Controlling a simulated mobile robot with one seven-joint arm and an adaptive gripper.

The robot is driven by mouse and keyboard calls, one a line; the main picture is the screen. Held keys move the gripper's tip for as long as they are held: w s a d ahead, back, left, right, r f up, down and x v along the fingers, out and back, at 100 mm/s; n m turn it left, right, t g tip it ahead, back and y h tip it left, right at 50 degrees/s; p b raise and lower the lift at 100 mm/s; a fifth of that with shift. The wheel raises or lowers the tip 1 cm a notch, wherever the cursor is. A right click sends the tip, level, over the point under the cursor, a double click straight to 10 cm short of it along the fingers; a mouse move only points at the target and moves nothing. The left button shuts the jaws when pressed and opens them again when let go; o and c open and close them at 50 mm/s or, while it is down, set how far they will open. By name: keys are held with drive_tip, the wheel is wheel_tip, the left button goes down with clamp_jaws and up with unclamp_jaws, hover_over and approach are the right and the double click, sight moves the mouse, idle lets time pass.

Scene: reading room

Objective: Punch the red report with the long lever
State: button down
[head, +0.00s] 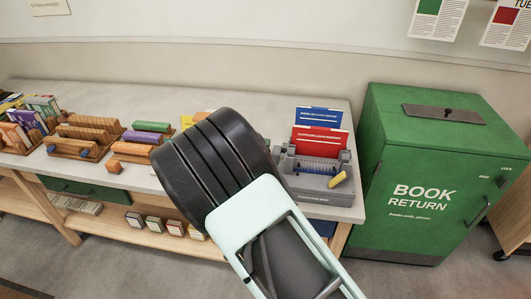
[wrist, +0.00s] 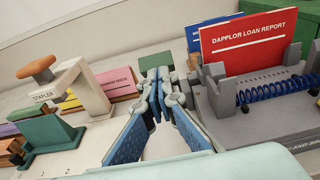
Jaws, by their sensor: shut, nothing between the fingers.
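The red report (head: 320,141) stands upright in the grey punch-and-bind machine (head: 318,196) near the right end of the table. In the wrist view the red report (wrist: 248,42) reads "Dapplor Loan Report" and stands behind a blue coil (wrist: 275,88) on the grey machine (wrist: 222,104). A yellow grip (head: 340,180) shows at the machine's right front; I cannot tell clearly whether it belongs to the long lever. My gripper (wrist: 165,88) is shut and empty, left of the machine and apart from the red report. In the head view my arm hides its fingers.
A blue report (head: 318,114) stands behind the red one. A stapler (wrist: 62,92) stands left of my gripper. Wooden racks with books and blocks (head: 88,132) fill the table's left. A green book-return box (head: 440,170) stands right of the table.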

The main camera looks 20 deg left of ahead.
drive_tip(key=w+r+g+p, duration=0.2)
drive_tip(key=w+r+p, duration=0.1)
drive_tip(key=w+a+r+g+p, duration=0.1)
drive_tip(key=shift+w+r+h, duration=0.3)
drive_tip(key=shift+h, duration=0.1)
drive_tip(key=w+a+r, duration=0.2)
drive_tip(key=w, duration=0.6)
drive_tip(key=shift+r, duration=0.4)
drive_tip(key=shift+s, duration=0.1)
